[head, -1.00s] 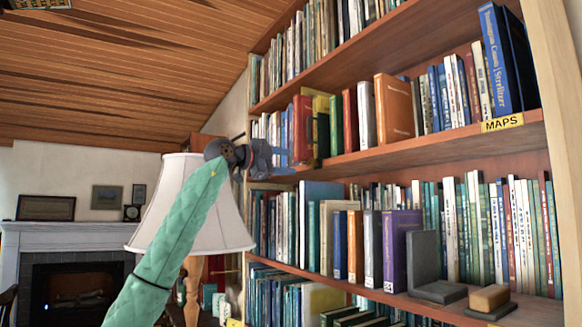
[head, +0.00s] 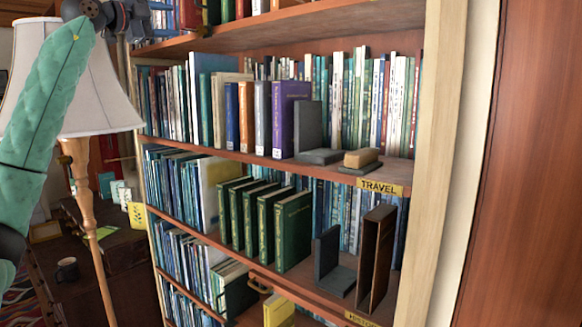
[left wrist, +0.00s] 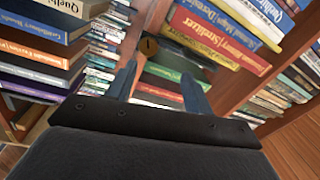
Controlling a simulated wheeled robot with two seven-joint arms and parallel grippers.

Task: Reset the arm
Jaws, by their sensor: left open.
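My left arm has a green quilted sleeve and comes in from the left in the head view. My left gripper (head: 165,18) is at the top left, in front of the bookcase near its upper shelf, partly cut off by the picture's top edge. In the left wrist view my left gripper (left wrist: 157,85) shows two blue-grey fingers standing apart with nothing between them. They point toward the shelved books. My right gripper is in neither view.
The wooden bookcase (head: 300,168) holds rows of books, with grey bookends (head: 309,131) and a label reading TRAVEL (head: 381,187). A lamp with a white shade (head: 98,92) stands close behind my left arm. A dark mug (head: 67,270) sits at the lower left.

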